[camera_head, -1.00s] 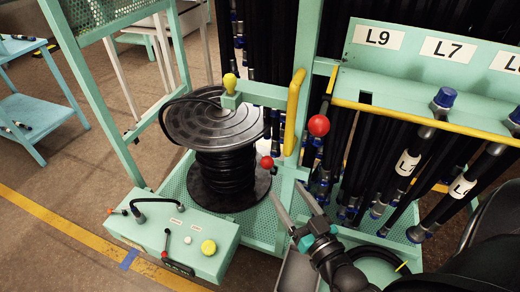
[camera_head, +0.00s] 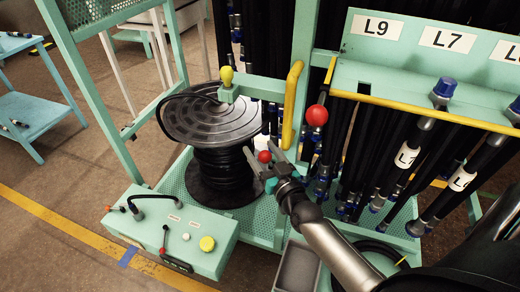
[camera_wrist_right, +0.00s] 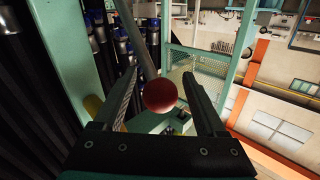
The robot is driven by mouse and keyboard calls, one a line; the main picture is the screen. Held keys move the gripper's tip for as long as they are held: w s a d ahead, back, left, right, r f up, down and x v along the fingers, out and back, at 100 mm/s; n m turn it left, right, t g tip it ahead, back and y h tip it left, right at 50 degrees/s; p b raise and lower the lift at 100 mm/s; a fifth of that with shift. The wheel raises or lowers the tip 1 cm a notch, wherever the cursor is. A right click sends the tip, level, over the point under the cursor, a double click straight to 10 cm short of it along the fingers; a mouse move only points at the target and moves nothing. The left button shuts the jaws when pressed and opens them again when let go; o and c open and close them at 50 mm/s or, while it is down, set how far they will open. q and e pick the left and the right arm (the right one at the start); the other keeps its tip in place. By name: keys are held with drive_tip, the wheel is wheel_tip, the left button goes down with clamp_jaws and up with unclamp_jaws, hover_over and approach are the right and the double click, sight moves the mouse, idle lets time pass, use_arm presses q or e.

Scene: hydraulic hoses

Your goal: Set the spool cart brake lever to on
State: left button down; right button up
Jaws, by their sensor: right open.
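A red ball knob (camera_head: 264,156) is at the right side of the black hose spool (camera_head: 212,118) on the green cart; I take it for the brake lever's knob. My right gripper (camera_head: 261,150) is open at this knob, with a finger on either side of it in the picture. In the right wrist view the red knob (camera_wrist_right: 160,95) shows between the two open fingers (camera_wrist_right: 165,80), on a grey rod running up and left. I cannot tell whether the fingers touch it. The lever's on and off marks cannot be read. My left gripper is not in view.
Another red ball (camera_head: 316,115) stands higher, near the yellow handle (camera_head: 291,105). A yellow knob (camera_head: 226,76) is above the spool. A green control box (camera_head: 180,232) is at the front left. Hanging hoses (camera_head: 385,160) and a grey bin (camera_head: 298,268) are on the right.

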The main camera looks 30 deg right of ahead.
drive_tip(key=shift+w, duration=0.5)
drive_tip(key=shift+c, duration=0.4)
clamp_jaws()
idle(0.8)
